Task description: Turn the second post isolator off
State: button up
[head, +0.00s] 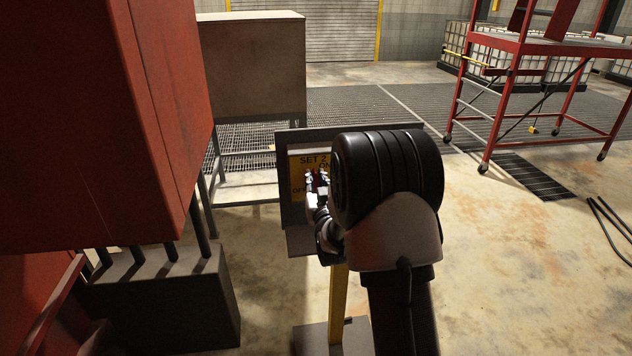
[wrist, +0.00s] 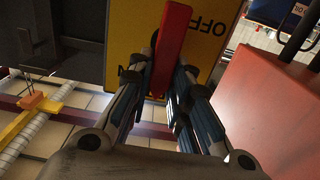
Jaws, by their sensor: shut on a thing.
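The isolator panel is a yellow plate (head: 297,165) marked SET 2, ON and OFF, in a dark box (head: 291,218) on a yellow post (head: 338,300). My gripper (head: 316,180) is at the plate, and my arm hides its right part. In the wrist view the red handle (wrist: 174,35) stands between the two fingers of my gripper (wrist: 167,78), which are shut on it. The OFF mark shows upside down on the yellow plate (wrist: 205,45), right of the handle. The handle's pivot and exact angle are hard to tell.
A large red machine body (head: 90,120) stands close on the left, above a dark block (head: 165,300). A beige cabinet (head: 253,70) is behind the post. A red wheeled platform (head: 540,45) stands at the back right. The concrete floor at right is mostly clear, with dark cables (head: 610,220) at its edge.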

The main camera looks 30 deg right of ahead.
jog(key=shift+a+b, duration=0.1)
jog(key=shift+b, duration=0.3)
grip_shut()
jog(key=n+b, duration=0.3)
jog(key=n, duration=0.1)
jog(key=a+f+n+b, duration=0.1)
jog(key=n+b, duration=0.2)
jog(key=n, duration=0.2)
jog(key=w+a+n+b, duration=0.1)
jog(key=n+b, duration=0.2)
jog(key=n, duration=0.2)
jog(key=shift+a+f, duration=0.25)
jog(key=shift+f, duration=0.1)
jog(key=shift+f+n, duration=0.25)
jog(key=shift+n, duration=0.75)
jog(key=shift+f+n, duration=0.2)
jog(key=shift+n, duration=0.8)
jog(key=o, duration=0.9)
grip_release()
jog(key=shift+f, duration=0.15)
